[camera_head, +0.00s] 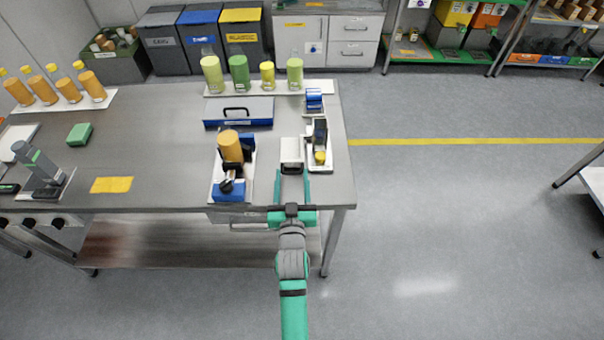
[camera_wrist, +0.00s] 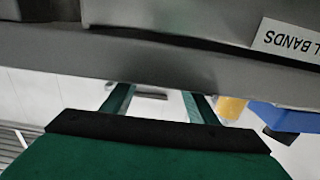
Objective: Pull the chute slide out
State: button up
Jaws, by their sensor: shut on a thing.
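The piston filler with a blue base (camera_head: 230,190) and an orange hopper (camera_head: 230,147) stands near the table's front edge. Its blue and orange parts also show at the right of the wrist view (camera_wrist: 285,118). A white box-like part (camera_head: 292,150), perhaps the chute slide, lies to its right. My gripper (camera_head: 292,174) reaches over the front edge, its two teal fingers closed against the near end of this part.
The grey table (camera_head: 150,150) bears a blue case (camera_head: 238,112) behind the filler, a tray with a dark device (camera_head: 320,135) right of my gripper, and a row of bottles (camera_head: 238,72) behind. A drawer (camera_head: 250,217) sits under the front edge. The floor to the right is clear.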

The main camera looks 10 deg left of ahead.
jog(key=shift+s+a, duration=0.15)
jog(key=o, duration=1.2)
jog(key=s, duration=0.3)
jog(key=s+d, duration=0.1)
jog(key=s, duration=0.6)
jog(key=shift+s+d, duration=0.35)
jog(key=shift+d, duration=0.05)
jog(key=s+d+h, duration=0.1)
jog(key=s+d, duration=0.1)
jog(key=s, duration=0.7)
jog(key=s+d+m+g+h, duration=0.1)
jog(key=s+d, duration=0.2)
jog(key=s, duration=0.7)
jog(key=s+d+f+g, duration=0.1)
jog(key=s+d, duration=0.2)
jog(key=s, duration=0.6)
jog(key=shift+s+d+f+m+h, duration=0.1)
jog(key=shift+s+d+m+h, duration=0.1)
jog(key=shift+s+m+h, duration=0.2)
